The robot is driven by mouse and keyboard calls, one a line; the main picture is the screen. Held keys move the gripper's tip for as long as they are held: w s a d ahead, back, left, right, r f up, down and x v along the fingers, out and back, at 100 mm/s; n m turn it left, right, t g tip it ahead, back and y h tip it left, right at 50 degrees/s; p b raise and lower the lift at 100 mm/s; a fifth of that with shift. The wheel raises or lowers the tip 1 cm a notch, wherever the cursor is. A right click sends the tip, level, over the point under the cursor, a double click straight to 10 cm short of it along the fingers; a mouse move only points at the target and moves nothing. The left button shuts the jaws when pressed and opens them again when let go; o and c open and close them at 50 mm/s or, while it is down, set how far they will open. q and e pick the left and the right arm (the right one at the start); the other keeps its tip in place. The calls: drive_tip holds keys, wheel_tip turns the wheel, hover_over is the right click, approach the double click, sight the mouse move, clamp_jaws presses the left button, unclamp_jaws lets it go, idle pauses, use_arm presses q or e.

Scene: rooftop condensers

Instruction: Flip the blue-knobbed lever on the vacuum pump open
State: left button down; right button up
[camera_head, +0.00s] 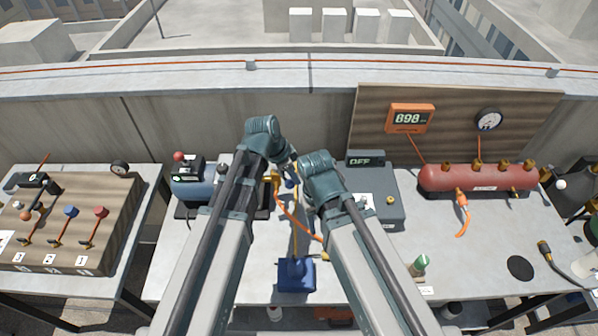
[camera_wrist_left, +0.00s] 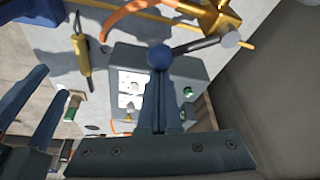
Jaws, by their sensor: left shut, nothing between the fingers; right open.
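The blue knob (camera_wrist_left: 160,57) sits on the end of a grey lever rod (camera_wrist_left: 198,45) that runs to a brass valve (camera_wrist_left: 218,15) in the left wrist view. In the head view the blue knob (camera_head: 289,183) shows small beside the brass valve (camera_head: 275,178). My left gripper (camera_wrist_left: 160,80) is shut and empty, its tips lined up with the knob; I cannot tell if they touch. The pump body (camera_head: 195,187) is partly hidden behind my left arm. My right gripper (camera_head: 308,200) is open and empty, lower in the head view, mostly hidden by its own wrist.
A grey box with an OFF display (camera_head: 375,190) stands right of my right arm. An orange hose (camera_head: 297,218) crosses the bench between my arms, above a blue block (camera_head: 296,274). A red cylinder (camera_head: 476,178) lies at the right. A wooden lever board (camera_head: 75,225) stands left.

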use_arm(q)
drive_tip(key=a+m, duration=0.1)
drive_tip(key=s+a+m+g, duration=0.1)
drive_tip(key=m, duration=0.1)
drive_tip(key=shift+s, duration=0.25)
drive_tip(key=shift+s+a+m, duration=0.15)
drive_tip(key=shift+a+m, duration=0.15)
drive_tip(key=shift+m, duration=0.1)
drive_tip(key=shift+s+a, duration=0.3)
drive_tip(key=shift+a, duration=0.5)
drive_tip(key=shift+d, duration=0.1)
wheel_tip(320, 180, up, 10)
drive_tip(key=p, duration=1)
hover_over(289, 187)
drive_tip(key=a, duration=0.2)
drive_tip(key=shift+s+r, duration=0.1)
drive_tip(key=shift+s, duration=0.25)
